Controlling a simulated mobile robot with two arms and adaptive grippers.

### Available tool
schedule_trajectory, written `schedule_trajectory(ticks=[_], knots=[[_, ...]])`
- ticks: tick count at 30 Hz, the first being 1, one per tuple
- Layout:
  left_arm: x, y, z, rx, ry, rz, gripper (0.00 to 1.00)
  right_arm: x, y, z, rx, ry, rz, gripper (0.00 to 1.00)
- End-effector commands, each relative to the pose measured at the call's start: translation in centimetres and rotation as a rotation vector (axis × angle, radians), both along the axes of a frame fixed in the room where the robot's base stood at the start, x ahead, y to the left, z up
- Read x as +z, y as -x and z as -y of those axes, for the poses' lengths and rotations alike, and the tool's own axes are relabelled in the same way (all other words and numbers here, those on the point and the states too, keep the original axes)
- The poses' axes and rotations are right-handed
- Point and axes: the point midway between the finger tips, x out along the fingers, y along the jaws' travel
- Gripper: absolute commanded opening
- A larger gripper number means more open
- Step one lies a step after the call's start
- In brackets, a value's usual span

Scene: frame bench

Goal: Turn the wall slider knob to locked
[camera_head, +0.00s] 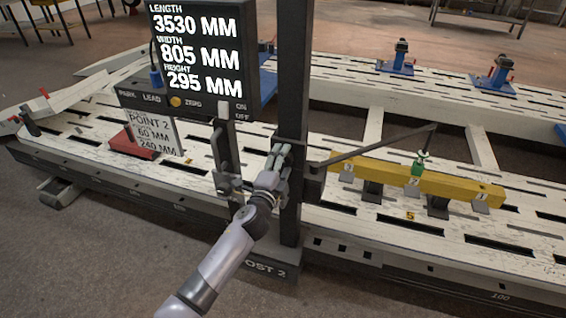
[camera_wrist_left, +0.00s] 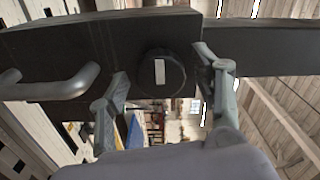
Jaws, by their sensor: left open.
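The slider knob (camera_wrist_left: 160,72) is a round black knob with a white mark on its face, set on a dark panel in the left wrist view. The mark runs nearly up and down in that picture. My left gripper (camera_wrist_left: 162,66) is open, with one finger to each side of the knob; I cannot tell whether either finger touches it. In the head view my left gripper (camera_head: 280,153) is at the dark upright post (camera_head: 293,80), and the knob is hidden there. My right gripper is in neither view.
A grey handle (camera_wrist_left: 50,85) sticks out left of the knob. A display screen (camera_head: 200,50) stands left of the post. A thin arm reaches right from the post to a green-tipped probe (camera_head: 420,163) at a yellow bar (camera_head: 455,187). The slotted white bench (camera_head: 350,222) lies around them.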

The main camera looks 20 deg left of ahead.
Motion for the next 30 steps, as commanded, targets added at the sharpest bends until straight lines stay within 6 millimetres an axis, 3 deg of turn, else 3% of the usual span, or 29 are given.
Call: schedule_trajectory(ticks=[7, 11, 22, 30], knots=[[0.0, 0.3, 0.0, 0.0, 0.001, 0.001, 0.59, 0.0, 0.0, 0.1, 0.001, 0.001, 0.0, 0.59], [-0.1, 1.6, -0.1, 0.0, 0.0, 0.0, 0.59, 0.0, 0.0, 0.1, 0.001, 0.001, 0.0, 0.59], [-0.1, 8.9, -0.3, 0.0, 0.001, -0.002, 0.59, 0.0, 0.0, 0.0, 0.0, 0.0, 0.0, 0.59], [0.0, 11.7, -0.4, 0.0, 0.0, 0.0, 0.59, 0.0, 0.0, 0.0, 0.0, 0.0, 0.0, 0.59]])
